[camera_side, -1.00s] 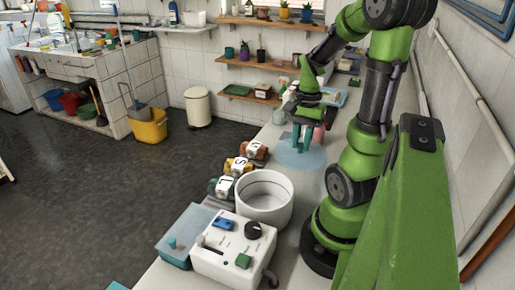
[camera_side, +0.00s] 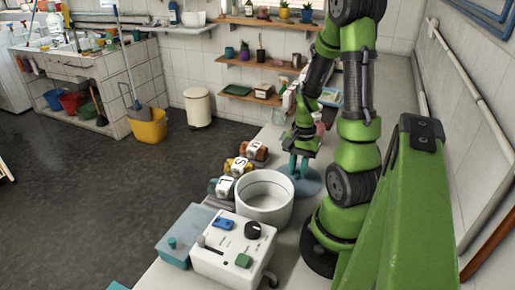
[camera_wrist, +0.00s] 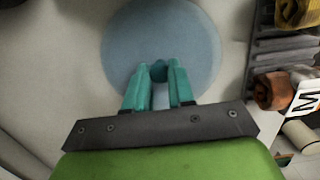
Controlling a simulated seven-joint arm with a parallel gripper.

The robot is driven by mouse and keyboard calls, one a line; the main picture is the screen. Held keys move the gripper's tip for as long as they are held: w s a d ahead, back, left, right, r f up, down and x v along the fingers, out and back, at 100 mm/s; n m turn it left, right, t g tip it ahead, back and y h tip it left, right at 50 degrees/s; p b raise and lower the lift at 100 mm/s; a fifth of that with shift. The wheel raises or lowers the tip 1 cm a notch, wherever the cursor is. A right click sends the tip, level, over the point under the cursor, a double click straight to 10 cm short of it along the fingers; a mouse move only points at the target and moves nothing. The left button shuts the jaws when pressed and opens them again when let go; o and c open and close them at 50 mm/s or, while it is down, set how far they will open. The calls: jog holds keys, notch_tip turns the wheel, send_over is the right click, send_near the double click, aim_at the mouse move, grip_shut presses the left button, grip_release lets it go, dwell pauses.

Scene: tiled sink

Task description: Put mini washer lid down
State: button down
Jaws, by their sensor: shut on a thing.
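The lid is a translucent blue disc (camera_side: 312,186) just behind and to the right of the white washer tub (camera_side: 264,212) in the side view. The tub is open at the top and looks empty. Whether the lid touches the counter or hangs just above it, I cannot tell.
A white control box (camera_side: 233,248) with a black dial and a blue-grey bin (camera_side: 178,250) stand in front of the tub. Several lettered rolls (camera_side: 238,166) line the counter's left edge. The counter (camera_side: 300,236) is bare right of the tub.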

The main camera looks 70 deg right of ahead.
jog(key=c, duration=1)
grip_release()
jog(key=shift+f, duration=0.1)
jog(key=shift+o, duration=0.2)
notch_tip(320, 180, up, 12)
jog(key=d, duration=0.1)
jog(key=w+a+r+n+t, duration=0.2)
jog(key=a+r+n, duration=0.1)
jog(key=a, duration=0.4)
jog(key=w+a+r+n+t, duration=0.2)
jog(key=w+a+r+n, duration=0.1)
jog(key=a+n, duration=0.3)
jog(key=w+a+r+n+t, duration=0.3)
jog(key=a+r+n, duration=0.1)
jog(key=a, duration=0.6)
jog(key=shift+a+r+n+y, duration=0.2)
jog(key=shift+n+y, duration=0.1)
jog(key=shift+n, duration=0.2)
